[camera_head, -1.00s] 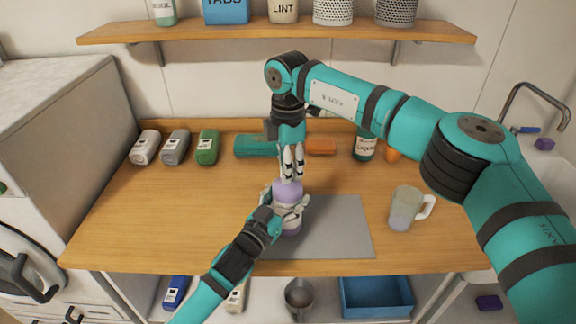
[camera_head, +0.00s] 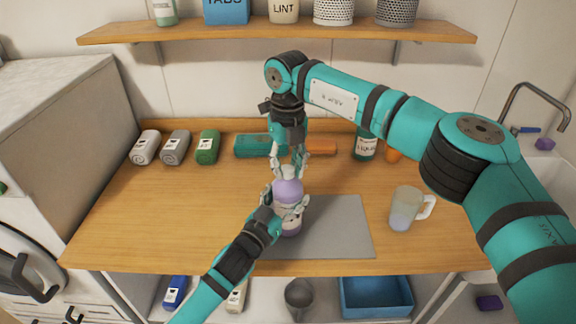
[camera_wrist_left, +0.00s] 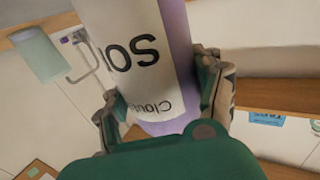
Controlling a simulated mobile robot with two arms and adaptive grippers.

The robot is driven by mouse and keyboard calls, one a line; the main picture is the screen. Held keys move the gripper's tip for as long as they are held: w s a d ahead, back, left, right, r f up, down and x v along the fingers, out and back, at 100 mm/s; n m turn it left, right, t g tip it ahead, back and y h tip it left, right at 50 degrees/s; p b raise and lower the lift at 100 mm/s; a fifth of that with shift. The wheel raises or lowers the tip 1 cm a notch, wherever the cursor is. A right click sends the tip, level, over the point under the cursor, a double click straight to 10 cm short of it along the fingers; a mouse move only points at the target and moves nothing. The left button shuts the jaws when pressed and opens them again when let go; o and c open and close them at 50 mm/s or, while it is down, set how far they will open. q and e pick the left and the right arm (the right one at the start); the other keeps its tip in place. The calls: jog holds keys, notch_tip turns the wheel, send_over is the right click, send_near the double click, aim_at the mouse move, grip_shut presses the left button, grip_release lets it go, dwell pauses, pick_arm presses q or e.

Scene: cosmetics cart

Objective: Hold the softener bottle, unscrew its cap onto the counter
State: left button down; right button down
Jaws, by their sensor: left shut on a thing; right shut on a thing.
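The softener bottle (camera_head: 288,190) is lavender and stands upright over the left part of the grey mat (camera_head: 340,225). Whether its base touches the mat is unclear. My left gripper (camera_head: 289,211) is shut around the lower body of the bottle. In the left wrist view the bottle's white label (camera_wrist_left: 130,55) fills the middle, between the two fingers. My right gripper (camera_head: 288,168) comes down from above with its fingers on either side of the bottle's top. It is shut on the pale cap (camera_head: 288,173), which its fingers partly hide.
A frosted mug (camera_head: 405,210) stands right of the mat. A teal item (camera_head: 255,146), an orange item (camera_head: 321,147) and a green bottle (camera_head: 365,148) are along the back. The counter's left front (camera_head: 150,215) is clear.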

jog(key=n, duration=0.4)
jog(key=shift+n, duration=0.3)
jog(key=n, duration=0.8)
jog(key=shift+n, duration=0.4)
jog(key=n, duration=0.4)
jog(key=shift+n, duration=0.3)
jog(key=shift+r, duration=0.25)
jog(key=shift+r, duration=0.95)
